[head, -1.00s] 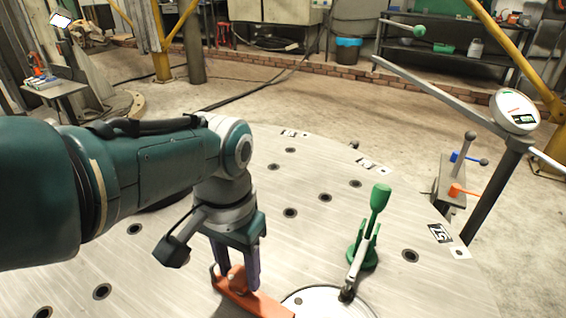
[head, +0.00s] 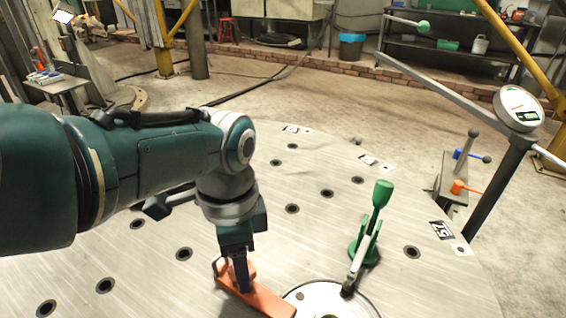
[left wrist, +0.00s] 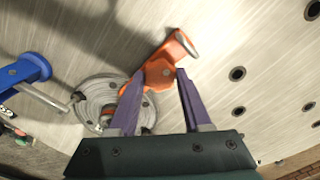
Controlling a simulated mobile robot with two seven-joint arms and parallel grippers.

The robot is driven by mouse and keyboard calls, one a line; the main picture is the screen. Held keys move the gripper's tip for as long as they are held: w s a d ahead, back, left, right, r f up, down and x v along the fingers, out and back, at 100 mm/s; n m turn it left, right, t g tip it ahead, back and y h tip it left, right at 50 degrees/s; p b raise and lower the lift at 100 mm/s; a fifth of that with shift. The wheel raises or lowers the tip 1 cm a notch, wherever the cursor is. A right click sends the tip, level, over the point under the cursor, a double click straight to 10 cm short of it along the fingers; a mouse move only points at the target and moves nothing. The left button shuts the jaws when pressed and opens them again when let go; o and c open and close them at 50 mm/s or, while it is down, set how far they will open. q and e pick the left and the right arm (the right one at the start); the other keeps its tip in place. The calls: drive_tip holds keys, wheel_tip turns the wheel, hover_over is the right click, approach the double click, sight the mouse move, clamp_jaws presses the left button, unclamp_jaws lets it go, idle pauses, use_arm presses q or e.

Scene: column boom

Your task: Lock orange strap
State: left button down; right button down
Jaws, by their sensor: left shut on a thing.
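The orange strap (head: 268,301) lies low over the round metal table beside a pale round plate (head: 328,298). It also shows in the left wrist view (left wrist: 160,74) as a flat orange bar with a raised end loop (left wrist: 183,42). My left gripper (head: 243,288) points down at the strap. In the left wrist view its two purple fingers (left wrist: 157,82) stand on either side of the strap, shut on it. My right gripper is in neither view.
A green upright clamp (head: 369,232) stands just right of the plate. A blue clamp (left wrist: 26,69) shows in the left wrist view. A grey stand with blue and orange handles (head: 452,182) and a post with a round dial (head: 518,108) are at the right. The perforated tabletop (head: 330,165) is otherwise largely clear.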

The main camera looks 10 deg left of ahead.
use_arm(q)
drive_tip(key=shift+m, duration=0.5)
drive_tip(key=shift+c, duration=1.7)
unclamp_jaws()
wheel_tip(320, 180, up, 9)
drive_tip(key=p, duration=0.8)
drive_tip(key=shift+f, duration=0.2)
drive_tip(key=shift+r+p, duration=0.3)
drive_tip(key=shift+r, duration=0.35)
drive_tip(key=shift+s, duration=0.1)
